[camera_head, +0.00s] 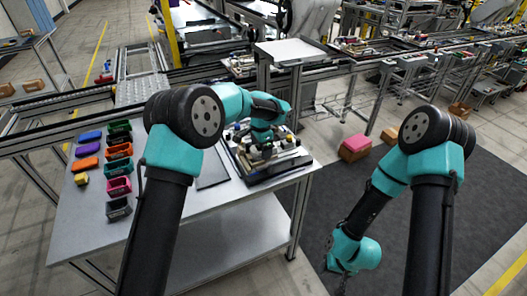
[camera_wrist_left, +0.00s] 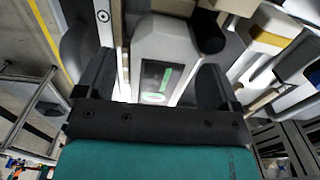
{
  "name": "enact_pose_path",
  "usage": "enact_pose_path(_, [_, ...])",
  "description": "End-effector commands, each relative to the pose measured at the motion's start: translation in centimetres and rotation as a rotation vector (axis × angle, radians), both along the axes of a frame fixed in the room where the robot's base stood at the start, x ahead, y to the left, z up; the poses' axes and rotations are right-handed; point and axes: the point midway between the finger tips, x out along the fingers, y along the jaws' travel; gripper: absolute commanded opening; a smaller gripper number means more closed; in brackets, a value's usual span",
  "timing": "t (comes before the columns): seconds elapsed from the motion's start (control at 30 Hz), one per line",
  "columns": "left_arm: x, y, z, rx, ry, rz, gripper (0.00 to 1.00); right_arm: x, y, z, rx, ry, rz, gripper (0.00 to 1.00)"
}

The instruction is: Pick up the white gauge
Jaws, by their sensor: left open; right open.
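In the left wrist view, the white gauge (camera_wrist_left: 165,38) is a pale grey-white body with a small dark display showing green. It lies ahead of and between the two black fingers of my left gripper (camera_wrist_left: 153,78). The fingers are spread apart, and I cannot tell whether either touches it. In the head view, my left gripper (camera_head: 263,146) is down over the pallet fixture (camera_head: 283,168) at the table's right end, and the gauge cannot be made out there. My right gripper (camera_head: 341,268) hangs low over the dark floor mat, away from the table, small and hard to see.
Several coloured bins (camera_head: 118,168) stand on the left of the table (camera_head: 78,230), beside coloured blocks (camera_head: 88,150). A black cylinder (camera_wrist_left: 207,32) stands close right of the gauge. Boxes (camera_head: 354,148) sit on the floor behind.

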Motion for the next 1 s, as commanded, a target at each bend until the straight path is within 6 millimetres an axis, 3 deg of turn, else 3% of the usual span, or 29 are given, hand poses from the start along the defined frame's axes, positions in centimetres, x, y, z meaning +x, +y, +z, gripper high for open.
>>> enact_pose_path(0.3, [0.0, -0.01, 0.06, 0.0, 0.0, 0.0, 0.87, 0.0, 0.0, 0.0, 0.0, 0.0, 0.0, 0.43])
enact_pose_path(0.9, [0.0, -0.01, 0.06, 0.0, 0.0, 0.0, 0.3, 0.0, 0.0, 0.0, 0.0, 0.0, 0.0, 0.43])
enact_pose_path(1.0, [0.02, -0.01, 0.1, 0.0, -0.001, 0.0, 0.24, 0.0, 0.0, 0.0, 0.0, 0.0, 0.0, 0.43])
